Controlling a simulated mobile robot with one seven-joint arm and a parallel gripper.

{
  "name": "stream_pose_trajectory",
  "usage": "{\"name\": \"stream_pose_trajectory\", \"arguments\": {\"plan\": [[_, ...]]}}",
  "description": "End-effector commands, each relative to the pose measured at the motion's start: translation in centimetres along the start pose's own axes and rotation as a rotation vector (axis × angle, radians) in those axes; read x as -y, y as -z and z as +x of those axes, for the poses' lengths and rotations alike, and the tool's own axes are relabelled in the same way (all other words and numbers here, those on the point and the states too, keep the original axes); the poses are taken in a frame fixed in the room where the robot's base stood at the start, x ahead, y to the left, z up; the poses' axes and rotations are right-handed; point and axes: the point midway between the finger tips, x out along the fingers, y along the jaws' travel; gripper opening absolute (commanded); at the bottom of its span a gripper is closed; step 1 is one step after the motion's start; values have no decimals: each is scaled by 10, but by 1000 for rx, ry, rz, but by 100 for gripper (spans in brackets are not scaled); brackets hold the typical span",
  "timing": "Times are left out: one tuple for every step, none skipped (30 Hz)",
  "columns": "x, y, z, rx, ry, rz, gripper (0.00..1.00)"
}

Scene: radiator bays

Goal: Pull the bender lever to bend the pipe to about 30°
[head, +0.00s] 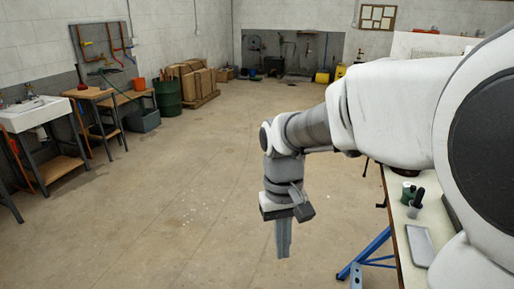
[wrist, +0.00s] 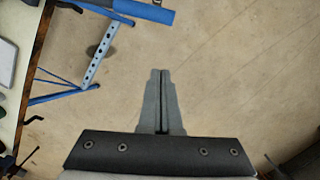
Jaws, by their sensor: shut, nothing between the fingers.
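My gripper (head: 283,250) hangs pointing down over bare floor, left of the workbench, in the head view. In the wrist view its two grey fingers (wrist: 162,75) are together with nothing between them. Blue metal parts (head: 368,252) stand low beside the bench in the head view. In the wrist view a blue tube and a grey perforated bar (wrist: 97,62) show at the upper left, apart from my fingers. I cannot tell whether these belong to the bender. I cannot make out the bender lever or the pipe for certain.
The workbench (head: 400,235) at right holds a grey tray (head: 419,246) and green bottles (head: 412,195). My arm hides part of it. A white sink (head: 35,113), a green drum (head: 167,97) and cardboard boxes (head: 192,80) stand along the left. The middle floor is clear.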

Motion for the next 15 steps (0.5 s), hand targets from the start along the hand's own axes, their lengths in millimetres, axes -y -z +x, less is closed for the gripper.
{"name": "stream_pose_trajectory", "arguments": {"plan": [[6, 7, 4, 42, 0, -14, 0], [8, 10, 7, 61, 0, -20, 0], [12, 14, 11, 84, 0, -27, 0], [14, 17, 14, 101, 0, -32, 0], [16, 19, 16, 115, 0, -36, 0], [18, 22, 19, 132, 0, -41, 0], [20, 23, 21, 143, 0, -44, 0], [21, 25, 23, 152, -1, -46, 0], [23, 26, 25, 162, -1, -49, 0], [24, 27, 26, 168, -1, -51, 0], [24, 27, 27, 172, -1, -53, 0], [25, 27, 29, 176, -1, -54, 0], [25, 27, 31, 177, -1, -54, 0], [25, 27, 33, 178, -1, -55, 0], [25, 27, 36, 179, -1, -55, 0]]}}
